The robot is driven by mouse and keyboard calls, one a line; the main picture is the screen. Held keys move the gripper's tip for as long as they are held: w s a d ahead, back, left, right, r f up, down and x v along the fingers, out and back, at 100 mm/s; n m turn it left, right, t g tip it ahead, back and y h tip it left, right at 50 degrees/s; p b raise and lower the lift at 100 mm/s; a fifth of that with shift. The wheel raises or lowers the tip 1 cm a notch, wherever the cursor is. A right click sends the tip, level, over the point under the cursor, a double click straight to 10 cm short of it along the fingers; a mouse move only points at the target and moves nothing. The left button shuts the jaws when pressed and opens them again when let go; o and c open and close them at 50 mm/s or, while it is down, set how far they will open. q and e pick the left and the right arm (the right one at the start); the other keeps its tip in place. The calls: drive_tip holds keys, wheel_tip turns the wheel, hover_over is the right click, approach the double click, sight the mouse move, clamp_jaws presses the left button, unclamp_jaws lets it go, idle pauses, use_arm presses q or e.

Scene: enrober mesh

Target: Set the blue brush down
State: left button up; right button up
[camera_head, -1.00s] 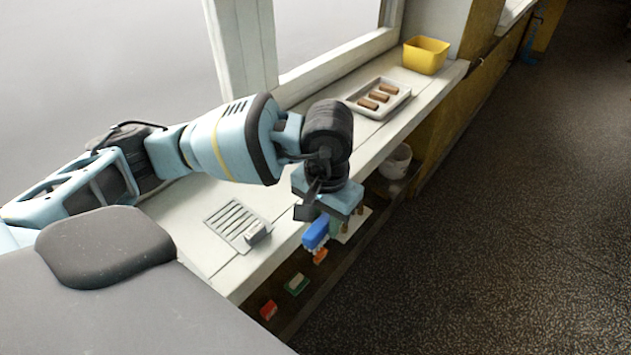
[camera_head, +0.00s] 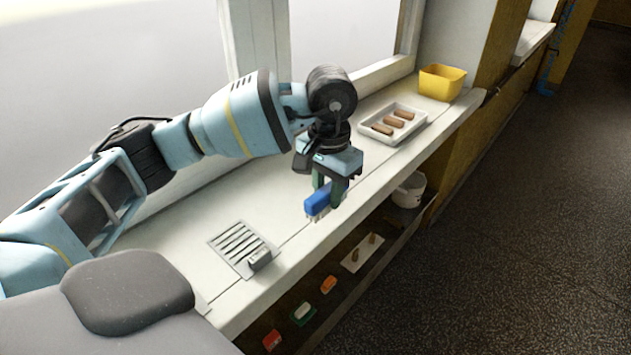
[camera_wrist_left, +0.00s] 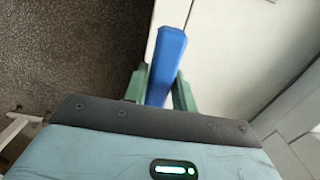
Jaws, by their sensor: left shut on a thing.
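The blue brush (camera_head: 318,203) has a blue back and pale bristles pointing down. My left gripper (camera_head: 332,192) is shut on it and holds it over the front part of the white counter (camera_head: 300,228). I cannot tell whether the bristles touch the counter. In the left wrist view the blue brush (camera_wrist_left: 166,62) stands between the two green fingers of my left gripper (camera_wrist_left: 160,88), with the counter's edge beside it. My right gripper is not in view.
A metal grate (camera_head: 240,246) with a small grey block (camera_head: 260,259) lies on the counter to the left. A tray of brown bars (camera_head: 420,124) and a yellow bin (camera_head: 442,82) are farther back. Below, a shelf holds red, green and orange brushes and a white pot (camera_head: 409,190).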

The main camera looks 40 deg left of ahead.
use_arm(q)
drive_tip(key=w+a, duration=0.4)
drive_tip(key=a, duration=0.1)
drive_tip(key=shift+w+a+f, duration=0.15)
drive_tip(key=shift+a+f, duration=0.1)
drive_tip(key=shift+f, duration=0.05)
drive_tip(key=shift+a, duration=0.1)
drive_tip(key=shift+w+a, duration=0.25)
drive_tip(key=shift+a, duration=0.05)
drive_tip(key=shift+f+p, duration=0.4)
drive_tip(key=shift+f, duration=1.4)
drive_tip(key=shift+f, duration=0.1)
drive_tip(key=shift+f, duration=0.15)
drive_tip(key=o, duration=1)
drive_tip(key=shift+r, duration=0.2)
